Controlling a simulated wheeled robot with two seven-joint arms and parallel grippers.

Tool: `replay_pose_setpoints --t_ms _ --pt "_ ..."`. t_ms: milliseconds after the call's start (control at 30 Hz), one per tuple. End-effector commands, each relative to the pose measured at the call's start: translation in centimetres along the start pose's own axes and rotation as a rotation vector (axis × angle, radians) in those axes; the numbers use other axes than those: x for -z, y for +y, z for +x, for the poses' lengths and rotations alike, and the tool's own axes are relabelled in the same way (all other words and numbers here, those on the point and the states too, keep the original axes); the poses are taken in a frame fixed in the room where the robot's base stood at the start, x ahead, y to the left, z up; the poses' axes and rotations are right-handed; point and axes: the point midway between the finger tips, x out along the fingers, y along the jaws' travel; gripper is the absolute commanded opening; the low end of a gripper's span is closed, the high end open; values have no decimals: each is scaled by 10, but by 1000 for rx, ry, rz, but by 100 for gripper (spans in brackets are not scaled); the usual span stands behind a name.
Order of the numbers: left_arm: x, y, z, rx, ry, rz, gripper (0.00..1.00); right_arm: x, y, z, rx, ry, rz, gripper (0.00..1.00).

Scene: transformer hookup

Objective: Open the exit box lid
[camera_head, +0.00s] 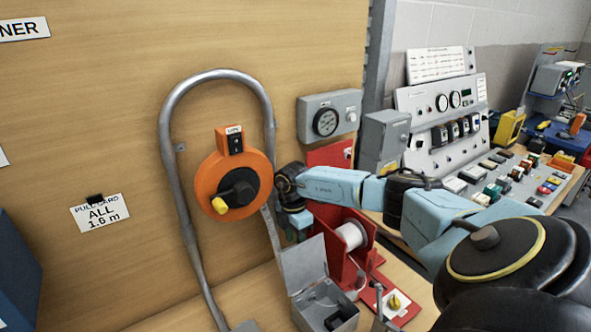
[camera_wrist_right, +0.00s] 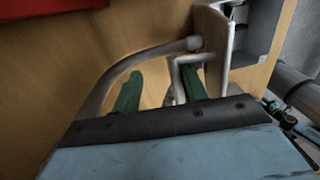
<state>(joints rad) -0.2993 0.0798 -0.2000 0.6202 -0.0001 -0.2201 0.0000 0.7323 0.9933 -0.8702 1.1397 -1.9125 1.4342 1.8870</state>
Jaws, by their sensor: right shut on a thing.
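The exit box (camera_head: 307,313) is a grey metal box low at the middle of the head view. Its lid (camera_head: 304,262) stands raised at the back left, and the inside shows with a dark block in it. My right gripper (camera_head: 299,236) points down just above the lid's upper edge. In the right wrist view its green fingers (camera_wrist_right: 160,90) have a thin, bent, pale rod (camera_wrist_right: 184,59) by the right finger; it seems to be the lid's handle. The jaws are shut on it, though the contact is partly hidden. My left gripper is out of view.
An orange round reel (camera_head: 222,165) and a bent grey conduit (camera_head: 164,130) are on the wooden wall, left of my arm. A red stand with a white spool (camera_head: 352,235) is close right of the box. A control console (camera_head: 440,100) stands farther right.

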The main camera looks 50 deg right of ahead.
Motion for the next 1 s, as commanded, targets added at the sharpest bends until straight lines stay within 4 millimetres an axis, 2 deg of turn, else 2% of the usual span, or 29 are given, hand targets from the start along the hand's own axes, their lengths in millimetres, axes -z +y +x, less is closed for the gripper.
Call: replay_pose_setpoints --t_ms 33,300,500,1000 --pt "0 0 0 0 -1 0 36 0 5 -8 -21 4 2 33" --pt "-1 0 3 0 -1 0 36 0 4 -50 -24 4 1 33" --pt "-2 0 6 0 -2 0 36 0 0 -73 -13 2 0 33" --pt "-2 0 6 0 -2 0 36 0 -2 -77 -4 0 0 33"
